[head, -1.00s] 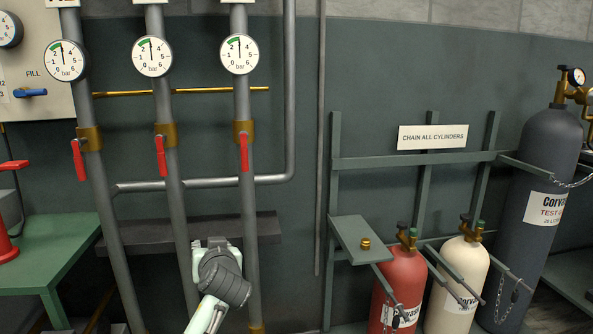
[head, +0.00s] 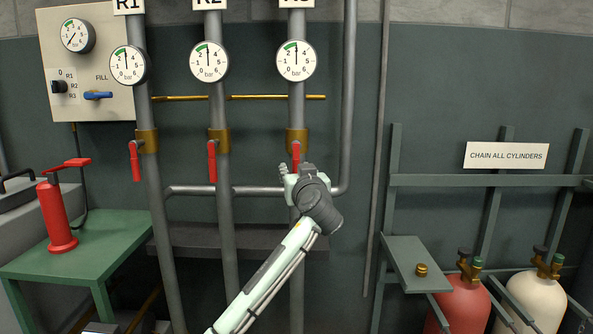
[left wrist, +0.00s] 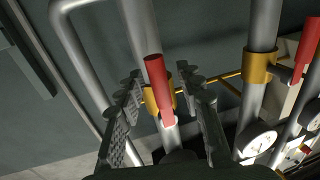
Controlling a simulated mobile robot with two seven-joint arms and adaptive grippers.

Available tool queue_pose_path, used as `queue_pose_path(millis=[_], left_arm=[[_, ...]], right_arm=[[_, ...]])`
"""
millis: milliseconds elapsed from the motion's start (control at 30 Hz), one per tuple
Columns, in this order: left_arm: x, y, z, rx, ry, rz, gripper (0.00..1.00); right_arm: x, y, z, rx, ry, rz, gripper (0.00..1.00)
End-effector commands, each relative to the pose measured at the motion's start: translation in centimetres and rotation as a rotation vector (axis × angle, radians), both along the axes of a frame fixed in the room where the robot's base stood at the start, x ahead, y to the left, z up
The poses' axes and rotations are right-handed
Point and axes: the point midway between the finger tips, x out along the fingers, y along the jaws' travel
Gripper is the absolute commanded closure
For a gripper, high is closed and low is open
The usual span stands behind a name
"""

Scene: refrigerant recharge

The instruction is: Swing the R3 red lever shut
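The R3 red lever (head: 296,152) hangs straight down from the brass valve (head: 296,139) on the third pipe. Its lower end is hidden behind my left gripper (head: 296,172), which is at the lever in the head view. In the left wrist view, the red lever (left wrist: 158,88) lies between the two spread fingers of the left gripper (left wrist: 161,73). Gaps show on both sides of it, so the gripper is open around the lever, not clamped. The R3 gauge (head: 296,61) is above the valve. My right gripper is not in view.
The R2 lever (head: 212,161) and R1 lever (head: 135,161) hang on the pipes to the left. A grey pipe (head: 348,120) bends close on the right. A dark shelf (head: 185,241) runs behind the pipes. A green table (head: 120,235) stands at left, gas cylinders at right.

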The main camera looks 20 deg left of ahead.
Motion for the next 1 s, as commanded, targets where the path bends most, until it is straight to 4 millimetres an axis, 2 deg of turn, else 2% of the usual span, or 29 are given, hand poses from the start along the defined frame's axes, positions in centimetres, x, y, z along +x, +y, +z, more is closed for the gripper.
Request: queue_pose_path(millis=[233,533,1000], left_arm=[[0.13,0.06,-0.06,0.000,0.001,0.000,0.63],[0.11,0.05,-0.07,0.000,0.001,0.000,0.99],[0.16,0.07,-0.12,-0.004,0.001,0.000,1.00]], right_arm=[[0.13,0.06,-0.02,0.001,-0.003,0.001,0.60],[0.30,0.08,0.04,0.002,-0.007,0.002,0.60],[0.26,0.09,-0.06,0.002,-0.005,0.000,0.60]])
